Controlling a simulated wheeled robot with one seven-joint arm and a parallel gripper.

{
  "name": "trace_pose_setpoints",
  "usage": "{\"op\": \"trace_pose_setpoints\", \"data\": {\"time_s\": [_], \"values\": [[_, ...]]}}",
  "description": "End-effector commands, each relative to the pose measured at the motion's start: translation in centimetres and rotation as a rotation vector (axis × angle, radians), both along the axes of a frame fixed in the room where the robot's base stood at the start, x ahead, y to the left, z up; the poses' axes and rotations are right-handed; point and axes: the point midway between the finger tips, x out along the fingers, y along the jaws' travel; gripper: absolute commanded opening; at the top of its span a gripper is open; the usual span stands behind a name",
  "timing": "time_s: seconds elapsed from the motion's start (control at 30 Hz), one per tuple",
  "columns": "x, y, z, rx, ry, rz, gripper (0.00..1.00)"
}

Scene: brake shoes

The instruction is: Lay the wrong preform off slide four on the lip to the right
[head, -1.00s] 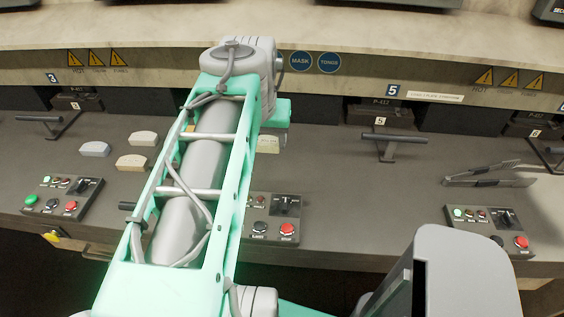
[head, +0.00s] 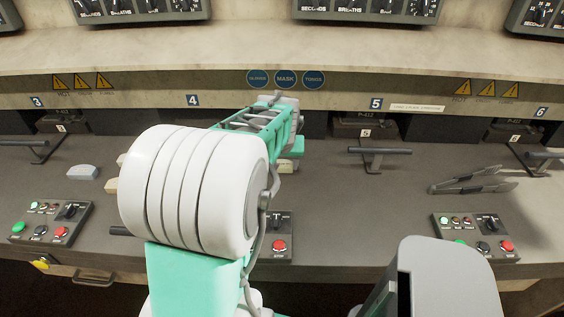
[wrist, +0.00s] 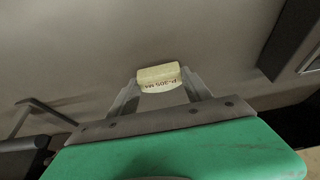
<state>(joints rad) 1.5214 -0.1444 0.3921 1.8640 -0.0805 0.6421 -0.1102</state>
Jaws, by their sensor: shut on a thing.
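A pale yellow preform (wrist: 158,76) with dark lettering sits between the fingertips of my gripper (wrist: 160,84) in the wrist view. My gripper is shut on it. Grey bench surface lies behind it; I cannot tell whether the preform touches it. In the head view my gripper's green body (head: 294,147) is over the bench between signs four (head: 192,100) and five (head: 376,103). My arm hides most of slide four; a dark bar end (head: 120,231) shows left of the arm.
A grey preform (head: 82,172) and a partly hidden cream one (head: 112,186) lie on the bench at left. Slide five's handle (head: 380,150), tongs (head: 473,180) and a button panel (head: 476,236) are at right.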

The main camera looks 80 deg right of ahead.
Motion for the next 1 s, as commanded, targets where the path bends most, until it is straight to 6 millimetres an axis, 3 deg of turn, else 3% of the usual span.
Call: {"op": "trace_pose_setpoints", "data": {"time_s": [0.37, 0.4, 0.67, 1.0], "values": [[0.0, 0.0, -0.9, -0.002, 0.0, 0.0, 0.09], [0.0, 0.0, -0.9, -0.002, 0.0, 0.0, 0.58], [0.0, 0.0, -0.8, -0.002, 0.0, 0.0, 0.79], [0.0, 0.1, 0.1, -0.004, 0.0, 0.0, 0.79]]}}
